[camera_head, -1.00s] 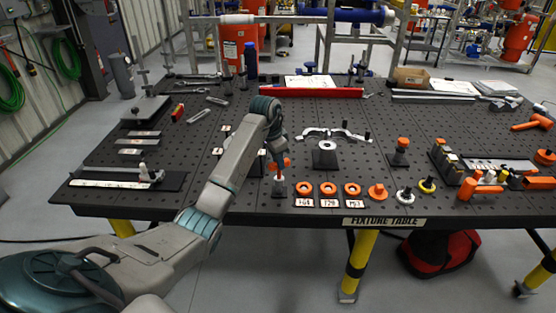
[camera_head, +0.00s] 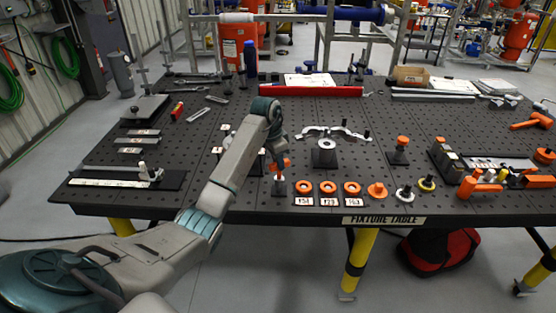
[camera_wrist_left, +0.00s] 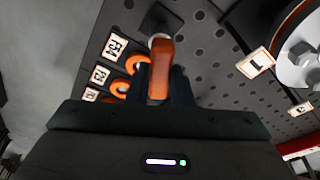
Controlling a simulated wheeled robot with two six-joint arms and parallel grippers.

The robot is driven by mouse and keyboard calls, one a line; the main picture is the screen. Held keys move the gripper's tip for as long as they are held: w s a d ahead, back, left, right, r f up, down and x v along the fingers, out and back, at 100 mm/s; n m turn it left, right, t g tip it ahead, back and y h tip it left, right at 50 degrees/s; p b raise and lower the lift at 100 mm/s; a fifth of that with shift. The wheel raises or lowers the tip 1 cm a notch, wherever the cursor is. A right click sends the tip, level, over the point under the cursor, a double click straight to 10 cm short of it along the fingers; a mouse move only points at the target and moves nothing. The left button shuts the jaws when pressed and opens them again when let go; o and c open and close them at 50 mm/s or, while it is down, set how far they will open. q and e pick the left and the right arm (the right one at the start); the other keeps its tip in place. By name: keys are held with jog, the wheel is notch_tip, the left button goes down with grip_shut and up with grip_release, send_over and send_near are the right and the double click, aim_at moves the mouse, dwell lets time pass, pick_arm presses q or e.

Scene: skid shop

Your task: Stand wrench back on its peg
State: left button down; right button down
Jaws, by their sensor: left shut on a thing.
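My left gripper (camera_head: 279,155) is at the front middle of the table. It is shut on an orange-handled tool (camera_wrist_left: 160,72), probably the wrench, which lies between the fingers in the left wrist view. In the head view the tool's orange part (camera_head: 282,164) shows just below the gripper. A pale round part and a small dark stand (camera_wrist_left: 155,20) show beyond the tool's end. The stand (camera_head: 279,187) is directly below the gripper in the head view. I cannot tell whether the tool touches it. My right gripper is in neither view.
Several orange rings (camera_head: 328,187) with number cards lie right of the stand. A black block with a pale ring (camera_head: 324,153) stands behind them. Another orange-topped stand (camera_head: 402,146) is farther right. Silver wrenches (camera_head: 197,82) lie back left.

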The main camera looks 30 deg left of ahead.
pick_arm(q)
jog(key=shift+x, duration=0.8)
jog(key=shift+s+f+b, duration=0.15)
jog(key=shift+f+b, duration=0.2)
jog(key=shift+f, duration=0.05)
jog(key=shift+a, duration=0.1)
jog(key=c, duration=1)
grip_release()
jog(key=shift+o, duration=0.2)
